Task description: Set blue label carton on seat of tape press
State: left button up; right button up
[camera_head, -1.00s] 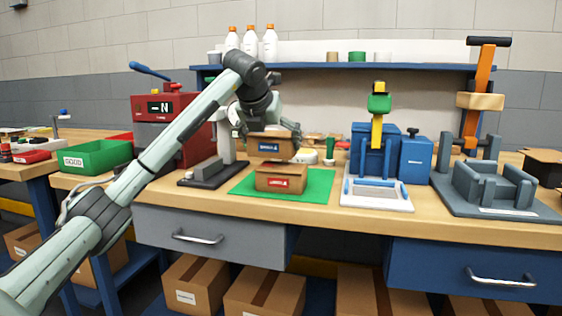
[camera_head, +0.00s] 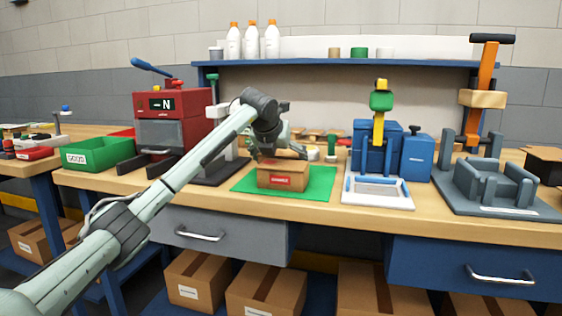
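A carton with a red label (camera_head: 283,176) sits on the green mat (camera_head: 320,184). The blue label carton is not visible; whether it is hidden behind the red label carton cannot be told. My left gripper (camera_head: 279,152) points down just at and behind the top of the red label carton, its fingers spread apart. What lies between them is hidden. My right gripper is out of view. Which station is the tape press is not marked: a grey cradle (camera_head: 490,188) with an orange post stands at right, and a blue press (camera_head: 372,150) with a white-framed tray stands left of it.
A red machine (camera_head: 172,122) and a green bin (camera_head: 97,154) stand at left. A shelf (camera_head: 430,64) with white bottles runs along the back. A dark open box (camera_head: 545,165) is at the far right. The bench front edge right of the mat is clear.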

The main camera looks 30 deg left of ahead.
pick_arm(q)
jog(key=shift+f, duration=0.1)
jog(key=o, duration=0.7)
jog(key=shift+o, duration=0.7)
